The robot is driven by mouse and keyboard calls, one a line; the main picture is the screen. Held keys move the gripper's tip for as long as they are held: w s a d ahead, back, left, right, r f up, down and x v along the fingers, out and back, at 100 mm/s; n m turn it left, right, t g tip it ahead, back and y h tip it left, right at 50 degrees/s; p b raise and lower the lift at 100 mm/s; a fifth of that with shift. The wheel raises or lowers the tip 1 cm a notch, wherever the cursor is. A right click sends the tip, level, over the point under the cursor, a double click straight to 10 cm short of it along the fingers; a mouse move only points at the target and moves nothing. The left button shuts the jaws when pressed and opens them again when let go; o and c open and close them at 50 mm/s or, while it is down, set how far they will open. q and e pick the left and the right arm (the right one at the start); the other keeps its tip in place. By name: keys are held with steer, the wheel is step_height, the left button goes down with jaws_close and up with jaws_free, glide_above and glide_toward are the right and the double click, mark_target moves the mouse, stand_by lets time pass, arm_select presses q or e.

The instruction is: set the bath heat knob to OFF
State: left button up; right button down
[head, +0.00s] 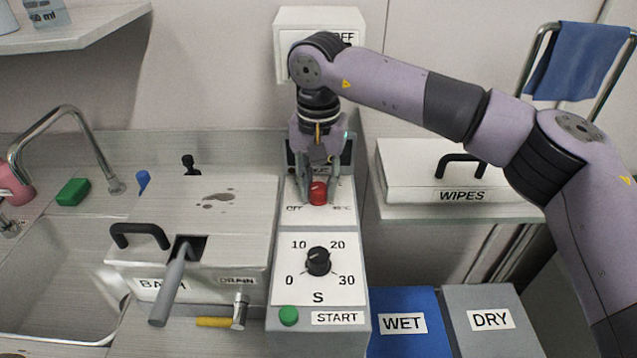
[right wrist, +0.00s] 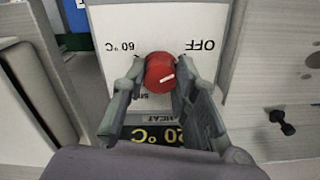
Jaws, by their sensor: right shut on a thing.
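The red bath heat knob (head: 318,192) sits on the white top panel of the control box, with OFF printed to its left and a temperature mark to its right. In the right wrist view the knob (right wrist: 158,68) lies between my fingers, with a short white line on it; which mark the line points to I cannot tell. My right gripper (head: 318,182) reaches down from above and is shut on the knob; in the right wrist view its fingers (right wrist: 160,88) flank it. A display reading 20 °C (right wrist: 160,135) is partly hidden by the gripper. My left gripper is not in view.
A black timer knob (head: 318,261) and green START button (head: 289,316) are nearer on the same box. The lidded bath (head: 215,200) with a grey handle (head: 172,290) stands left, beside the sink (head: 60,270). The WIPES box (head: 450,172) is right.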

mark_target(318, 187)
steer(key=shift+r+n, duration=0.1)
steer(key=shift+n, duration=0.3)
steer(key=c, duration=1.3)
jaws_free()
step_height(318, 187, up, 12)
steer(key=shift+f, duration=0.1)
